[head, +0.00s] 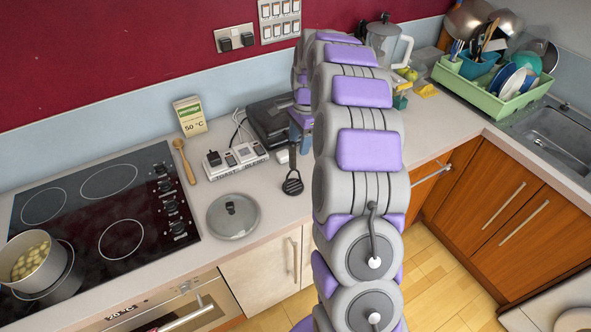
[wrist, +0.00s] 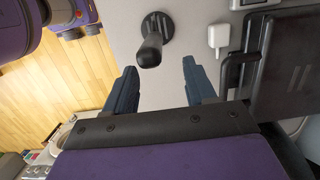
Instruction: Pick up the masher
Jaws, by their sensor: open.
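The masher (head: 292,184) is a dark tool with a slotted oval head, on the counter just left of my arm in the head view. In the wrist view the masher (wrist: 151,45) has its round head on the counter and its thick handle pointing toward the camera. My gripper (wrist: 168,82) is open and empty. The handle end lies roughly between the two blue fingers, a little beyond their tips and nearer the left one. In the head view my arm hides most of the gripper.
A black appliance (head: 270,122) and a power strip (head: 235,160) with plugs stand close to the masher. A pan lid (head: 233,216) and the hob (head: 100,215) with a pot (head: 38,262) are to the left. A green dish rack (head: 485,100) and sink are at right.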

